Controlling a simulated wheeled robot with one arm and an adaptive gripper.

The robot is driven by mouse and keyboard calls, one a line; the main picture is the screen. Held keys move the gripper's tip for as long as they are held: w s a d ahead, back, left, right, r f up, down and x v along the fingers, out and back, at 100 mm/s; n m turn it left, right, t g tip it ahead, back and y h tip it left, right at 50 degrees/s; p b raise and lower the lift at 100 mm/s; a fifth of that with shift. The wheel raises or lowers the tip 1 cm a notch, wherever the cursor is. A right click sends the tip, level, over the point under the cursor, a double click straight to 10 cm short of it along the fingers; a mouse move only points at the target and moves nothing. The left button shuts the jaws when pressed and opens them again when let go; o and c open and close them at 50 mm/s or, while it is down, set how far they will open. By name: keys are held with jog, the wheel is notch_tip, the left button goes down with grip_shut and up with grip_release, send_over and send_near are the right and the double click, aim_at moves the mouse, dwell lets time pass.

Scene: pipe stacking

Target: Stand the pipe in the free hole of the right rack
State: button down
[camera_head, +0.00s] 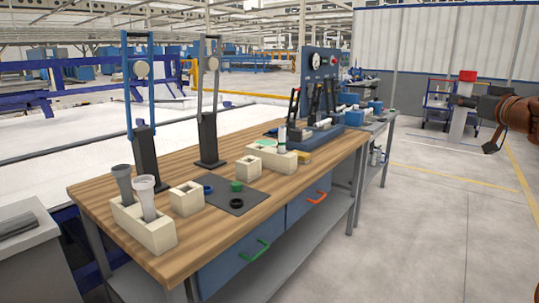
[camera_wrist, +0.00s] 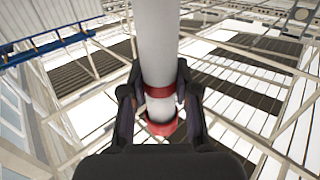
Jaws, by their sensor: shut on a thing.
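My gripper (camera_head: 463,101) is at the far right of the head view, raised and away from the workbench. It is shut on a white pipe (camera_head: 459,125) with a red end, held roughly upright. In the wrist view the pipe (camera_wrist: 160,45) runs between both fingers (camera_wrist: 160,92), with a red band and a red flared end. The right rack (camera_head: 283,158) is a cream block farther along the bench. A pale pipe with a green band (camera_head: 282,139) stands at it, near a green round piece. Its free hole is not clear at this size.
A cream rack (camera_head: 155,235) at the bench's near left holds two grey flared pipes. Small cream blocks (camera_head: 186,198), a dark mat (camera_head: 238,200) with rings and tall stands (camera_head: 209,145) occupy the wooden bench (camera_head: 215,230). Open floor (camera_head: 430,220) lies between bench and gripper.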

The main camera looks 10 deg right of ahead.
jog(key=w+a+f, duration=0.5)
jog(key=a+f, duration=0.5)
jog(key=a, duration=0.4)
jog(key=w+a+f, duration=0.6)
jog(key=a+f, duration=0.4)
jog(key=a, duration=0.4)
jog(key=w+a+f, duration=0.5)
jog(key=a+f, duration=0.6)
jog(key=a, duration=0.3)
jog(key=shift+w, duration=0.25)
jog(key=shift+f, duration=0.1)
notch_tip(320, 180, up, 22)
jog(key=p, duration=2.2)
jog(key=shift+r, duration=0.25)
